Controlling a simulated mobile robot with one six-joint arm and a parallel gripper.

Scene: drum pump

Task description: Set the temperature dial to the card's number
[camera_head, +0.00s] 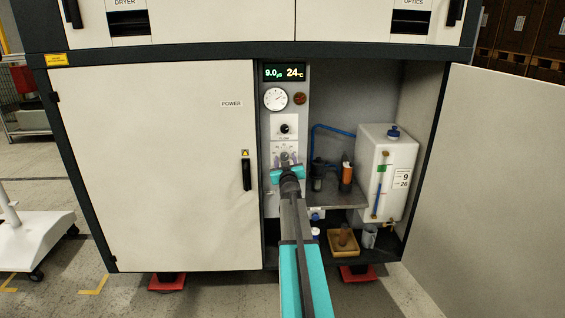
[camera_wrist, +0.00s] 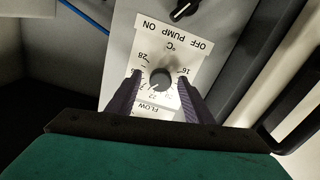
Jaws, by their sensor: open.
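The temperature dial (camera_wrist: 160,78) is a dark round knob on a white plate marked °C, upside down in the wrist view. Numbers such as 28, 22 and 16 ring it. My gripper (camera_wrist: 160,90) is open, with one finger on each side of the dial; I cannot tell whether they touch it. The card (camera_head: 402,178) on the white tank shows 9 above what looks like 26. The display (camera_head: 285,72) reads 9.0 and 24 °C.
The pump switch (camera_wrist: 183,10) sits beyond the dial in the wrist view. Above the dial in the head view are another knob (camera_head: 285,128) and a round gauge (camera_head: 275,99). The white tank (camera_head: 375,160) stands right. The open door (camera_head: 500,170) bounds the right side.

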